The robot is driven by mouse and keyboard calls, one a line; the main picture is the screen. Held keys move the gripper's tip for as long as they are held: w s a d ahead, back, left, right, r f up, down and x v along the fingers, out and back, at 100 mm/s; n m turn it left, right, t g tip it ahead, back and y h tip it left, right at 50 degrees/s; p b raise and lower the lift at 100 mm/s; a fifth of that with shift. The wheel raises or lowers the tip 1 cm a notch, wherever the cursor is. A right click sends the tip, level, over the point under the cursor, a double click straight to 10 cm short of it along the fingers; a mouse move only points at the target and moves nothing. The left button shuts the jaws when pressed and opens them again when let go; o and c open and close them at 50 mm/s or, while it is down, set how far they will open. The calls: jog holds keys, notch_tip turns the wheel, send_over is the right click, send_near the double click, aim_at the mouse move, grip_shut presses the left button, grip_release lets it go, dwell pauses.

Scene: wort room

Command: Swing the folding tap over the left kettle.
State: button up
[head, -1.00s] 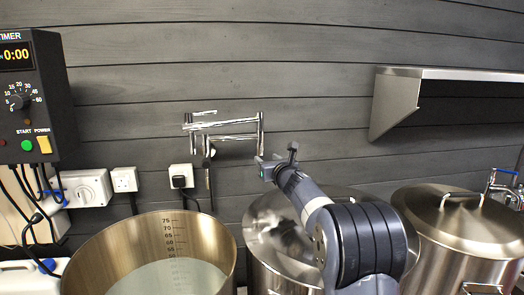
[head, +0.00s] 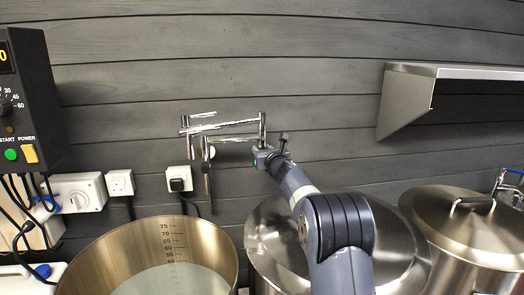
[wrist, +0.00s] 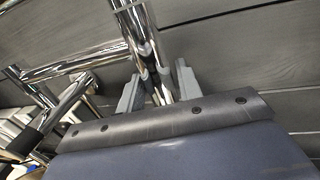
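The chrome folding tap (head: 225,128) is mounted on the back wall, its arms folded close to the planks. Its upright joint stands at its right end, and a thin spout hangs down at the left. The left kettle (head: 200,238) is open, with a volume scale inside and pale liquid, below and in front of the tap. My gripper (head: 270,153) is at the lower end of the tap's right upright. In the wrist view, the fingers of my gripper (wrist: 157,88) are apart, one on each side of a chrome upright (wrist: 140,35), with small gaps visible.
A lidded kettle (head: 268,245) stands under my arm, and another lidded kettle (head: 470,225) is at the right. A steel shelf (head: 400,100) juts from the wall at upper right. A black timer box (head: 40,100) and sockets (head: 119,182) are at left.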

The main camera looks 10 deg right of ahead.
grip_shut()
jog(key=shift+s+f+b, duration=0.15)
jog(key=shift+f+b, duration=0.05)
jog(key=shift+b, duration=0.55)
jog(key=s+a+m+h+b, duration=0.3)
jog(key=s+h+b, duration=0.3)
jog(key=s+b, duration=0.4)
jog(key=shift+s+a+m+h+b, duration=0.35)
jog(key=shift+m+b, duration=0.25)
jog(key=shift+b, duration=2.2)
jog(key=shift+s+r, duration=0.1)
jog(key=shift+o, duration=1.7)
grip_release()
jog(key=shift+r, duration=0.1)
